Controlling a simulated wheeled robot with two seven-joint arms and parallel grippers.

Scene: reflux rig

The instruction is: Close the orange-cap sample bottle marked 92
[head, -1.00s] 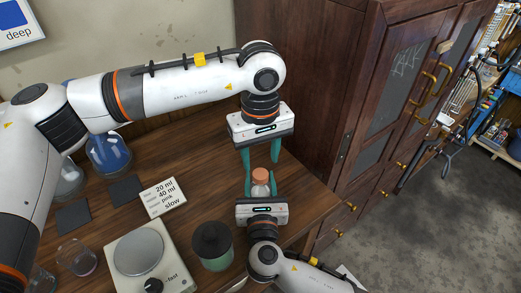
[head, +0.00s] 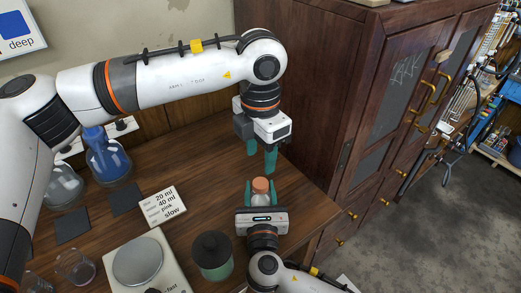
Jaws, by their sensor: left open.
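The sample bottle (head: 260,197) is small and clear with an orange cap (head: 260,184) on top. It stands upright above the right part of the wooden table; its marking is not readable. My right gripper (head: 260,194), reaching up from the bottom, has its green fingers on both sides of the bottle and is shut on it. My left gripper (head: 261,161) points down above and just behind the cap, open and empty, apart from the cap. I cannot tell how tightly the cap sits.
A green lidded jar (head: 212,262) and a scale (head: 150,285) stand left of the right gripper. A note card (head: 163,205), blue flask (head: 109,163) and beaker (head: 76,268) are farther left. A dark wooden cabinet (head: 320,110) rises at the right.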

